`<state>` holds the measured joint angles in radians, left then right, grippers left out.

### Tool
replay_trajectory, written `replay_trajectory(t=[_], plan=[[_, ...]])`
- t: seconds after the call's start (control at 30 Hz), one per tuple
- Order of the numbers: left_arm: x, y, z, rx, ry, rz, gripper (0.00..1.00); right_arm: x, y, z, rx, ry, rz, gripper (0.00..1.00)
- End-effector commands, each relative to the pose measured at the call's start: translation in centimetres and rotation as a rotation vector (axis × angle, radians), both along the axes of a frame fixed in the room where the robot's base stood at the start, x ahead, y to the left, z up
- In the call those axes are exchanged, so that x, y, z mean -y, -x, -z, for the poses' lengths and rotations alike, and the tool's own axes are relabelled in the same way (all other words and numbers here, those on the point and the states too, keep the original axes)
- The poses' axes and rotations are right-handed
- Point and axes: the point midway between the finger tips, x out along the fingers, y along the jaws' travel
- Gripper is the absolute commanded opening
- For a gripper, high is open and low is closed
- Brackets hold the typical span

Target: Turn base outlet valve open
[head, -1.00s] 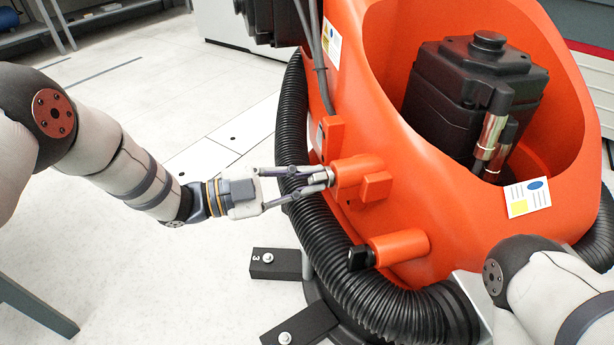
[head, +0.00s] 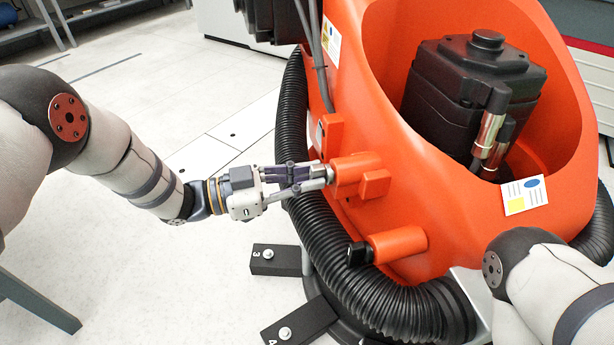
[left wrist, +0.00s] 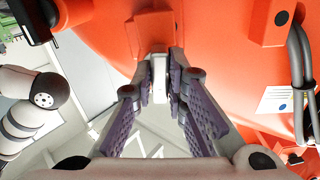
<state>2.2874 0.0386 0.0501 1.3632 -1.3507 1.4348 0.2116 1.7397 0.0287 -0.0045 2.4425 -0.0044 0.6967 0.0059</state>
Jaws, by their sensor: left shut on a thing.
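The orange machine base (head: 480,235) has two orange outlet stubs on its near left side. The upper stub (head: 352,172) carries a small silver valve handle, which shows pale in the left wrist view (left wrist: 159,78). The lower stub (head: 398,246) ends in a black knob (head: 359,254). My left gripper (head: 325,175) is shut on the silver handle, one finger on each side of it, in line with the upper stub. The fingers partly hide the handle in the head view. My right arm shows at the lower right; its gripper is out of view.
A black corrugated hose (head: 292,130) curves behind and below the left gripper and around the base. Black floor feet (head: 275,260) stick out at the lower left. A black motor housing (head: 470,100) sits in the opening. The floor at left is clear.

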Motion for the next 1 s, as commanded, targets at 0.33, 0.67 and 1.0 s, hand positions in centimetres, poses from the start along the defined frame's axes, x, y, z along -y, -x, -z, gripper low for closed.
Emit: replay_trajectory(t=[0.33,0.67,1.0], plan=[[0.0,0.0,0.0,-0.006,0.001,0.0,0.0,0.0,0.0,0.0,0.0,0.0,0.0,1.0],[0.0,0.0,0.0,-0.005,0.0,0.0,0.33,0.0,0.0,0.0,0.0,0.0,0.0,1.0],[-4.1,1.1,0.0,-0.006,0.0,-0.005,0.33,0.0,0.0,0.0,0.0,0.0,0.0,1.0]])
